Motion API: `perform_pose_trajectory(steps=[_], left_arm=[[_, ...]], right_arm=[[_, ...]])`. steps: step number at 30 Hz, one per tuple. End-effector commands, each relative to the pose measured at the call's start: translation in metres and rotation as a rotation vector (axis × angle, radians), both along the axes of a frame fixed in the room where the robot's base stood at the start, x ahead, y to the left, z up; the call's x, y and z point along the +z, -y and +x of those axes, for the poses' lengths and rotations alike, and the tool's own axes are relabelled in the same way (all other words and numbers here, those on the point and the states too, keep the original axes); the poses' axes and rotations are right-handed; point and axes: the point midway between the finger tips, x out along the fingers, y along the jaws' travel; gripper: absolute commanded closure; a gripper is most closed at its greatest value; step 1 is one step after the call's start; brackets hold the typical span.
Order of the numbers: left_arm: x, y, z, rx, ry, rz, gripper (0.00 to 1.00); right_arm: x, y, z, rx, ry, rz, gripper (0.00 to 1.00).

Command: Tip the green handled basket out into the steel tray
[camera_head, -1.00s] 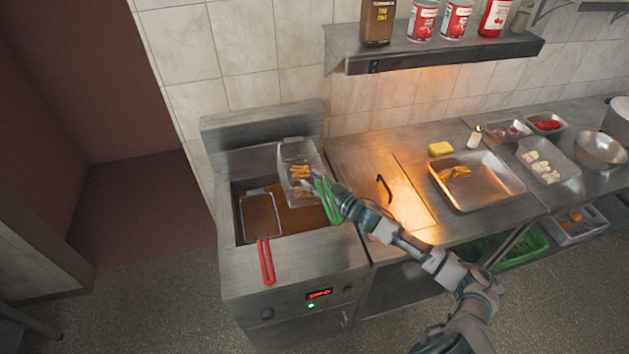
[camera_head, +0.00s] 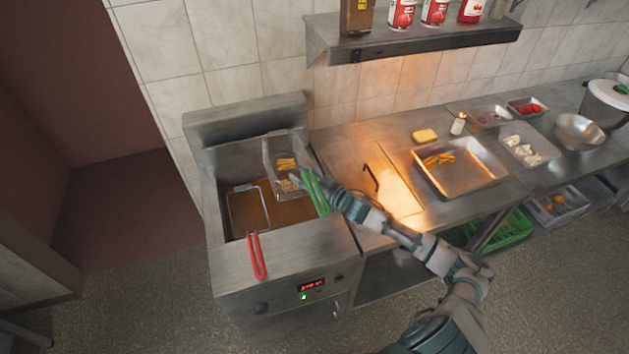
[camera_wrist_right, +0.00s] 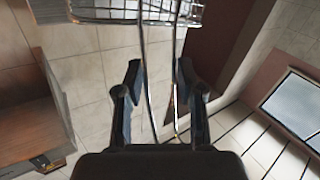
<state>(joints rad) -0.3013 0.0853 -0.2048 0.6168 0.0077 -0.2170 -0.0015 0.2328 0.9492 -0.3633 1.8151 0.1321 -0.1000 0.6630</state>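The green handled basket (camera_head: 270,170) is a wire basket with a few yellow fries in it, over the right side of the fryer. Its green handle (camera_head: 316,194) points toward my right gripper (camera_head: 322,190), which is shut on it. In the right wrist view, the basket's wire mesh (camera_wrist_right: 135,12) shows at the top, and its wires run down between the fingers of my right gripper (camera_wrist_right: 157,80). The steel tray (camera_head: 475,180) lies on the counter at the right with some fries in its back left part. My left gripper is not in view.
A red-handled basket (camera_head: 257,255) sits in the left side of the fryer (camera_head: 235,270). A counter panel with a dark handle (camera_head: 371,178) lies between fryer and tray. A yellow sponge (camera_head: 425,135) and a small shaker (camera_head: 458,124) stand behind the tray. A shelf (camera_head: 420,43) overhangs the back.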

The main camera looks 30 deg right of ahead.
Motion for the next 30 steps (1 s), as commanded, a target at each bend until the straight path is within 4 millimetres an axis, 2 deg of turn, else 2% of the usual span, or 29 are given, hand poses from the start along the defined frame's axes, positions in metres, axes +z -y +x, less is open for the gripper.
perform_pose_trajectory(steps=[12, 18, 24, 30], left_arm=[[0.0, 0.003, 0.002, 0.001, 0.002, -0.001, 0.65], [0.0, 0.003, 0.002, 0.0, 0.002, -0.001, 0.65], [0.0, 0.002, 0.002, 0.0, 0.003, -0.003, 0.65], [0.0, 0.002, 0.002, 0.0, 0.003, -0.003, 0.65]], right_arm=[[-0.004, 0.026, -0.064, -0.001, -0.006, 0.002, 0.62], [-0.004, 0.035, -0.09, -0.001, -0.006, 0.001, 0.62], [-0.003, 0.04, -0.103, 0.0, -0.003, 0.0, 0.62], [-0.002, 0.041, -0.106, 0.0, -0.001, 0.001, 0.62]])
